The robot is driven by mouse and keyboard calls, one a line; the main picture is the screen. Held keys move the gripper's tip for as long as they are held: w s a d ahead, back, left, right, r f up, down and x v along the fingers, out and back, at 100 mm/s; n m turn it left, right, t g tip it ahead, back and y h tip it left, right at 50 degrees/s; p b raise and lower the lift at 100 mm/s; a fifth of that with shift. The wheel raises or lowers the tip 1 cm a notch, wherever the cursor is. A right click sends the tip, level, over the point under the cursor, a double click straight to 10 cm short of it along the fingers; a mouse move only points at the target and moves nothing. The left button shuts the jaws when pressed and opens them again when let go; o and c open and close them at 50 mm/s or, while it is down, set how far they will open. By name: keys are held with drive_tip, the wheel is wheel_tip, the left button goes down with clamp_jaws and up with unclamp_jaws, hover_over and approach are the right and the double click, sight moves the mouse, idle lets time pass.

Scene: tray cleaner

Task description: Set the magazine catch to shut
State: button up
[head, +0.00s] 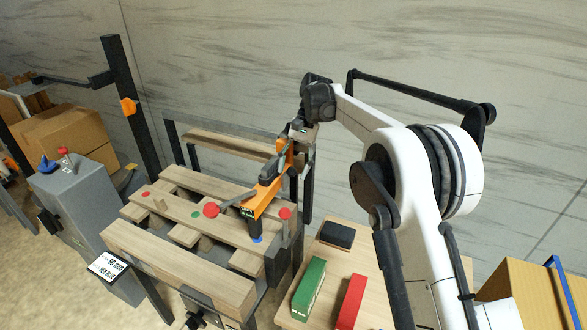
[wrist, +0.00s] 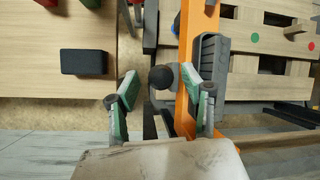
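An orange tool (head: 262,198) with grey and black parts stands at the right side of the slatted wooden bench. My gripper (head: 298,133) is at its upper end, near the bench's back right corner. In the wrist view, my gripper (wrist: 163,92) is open, with its green-padded fingers apart. A black round knob (wrist: 161,77) shows between the fingers, with no clear contact. The orange body (wrist: 190,90) and a ribbed grey part (wrist: 210,62) lie beside and partly behind the right finger. I cannot tell which part is the magazine catch or whether it is open or shut.
A grey lever with a red knob (head: 211,209) reaches left from the tool. Another red knob (head: 285,213) stands on its right. A side table holds a black block (head: 337,234), a green block (head: 308,288) and a red block (head: 351,302). A dark rail frame stands behind the bench.

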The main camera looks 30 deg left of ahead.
drive_tip(key=shift+r, duration=0.1)
drive_tip(key=v, duration=0.7)
drive_tip(key=shift+r, duration=0.15)
drive_tip(key=shift+w, duration=0.1)
idle(0.4)
drive_tip(key=w+d+r+m+t+y, duration=0.1)
drive_tip(key=d+r+t, duration=0.1)
drive_tip(key=d+r, duration=0.45)
drive_tip(key=w+d+r+t, duration=0.1)
drive_tip(key=d+r, duration=0.3)
drive_tip(key=d, duration=0.5)
drive_tip(key=s+d+r+m+t, duration=0.1)
drive_tip(key=s+d+r+t, duration=0.15)
drive_tip(key=d, duration=0.55)
drive_tip(key=s+d+r+t, duration=0.1)
drive_tip(key=s+d+r, duration=0.25)
drive_tip(key=d, duration=0.45)
drive_tip(key=s+d+f+m+t+b, duration=0.1)
drive_tip(key=s+d+f+t, duration=0.25)
drive_tip(key=s+d, duration=1)
drive_tip(key=s+d+f+t+h, duration=0.1)
drive_tip(key=s+d+f+t, duration=0.1)
drive_tip(key=s+d+f, duration=0.7)
drive_tip(key=s+f, duration=0.1)
drive_tip(key=s, duration=0.2)
drive_tip(key=shift+d+f+m+t+h, duration=0.25)
drive_tip(key=shift+d+m+t+h, duration=0.05)
drive_tip(key=shift+d+t, duration=0.1)
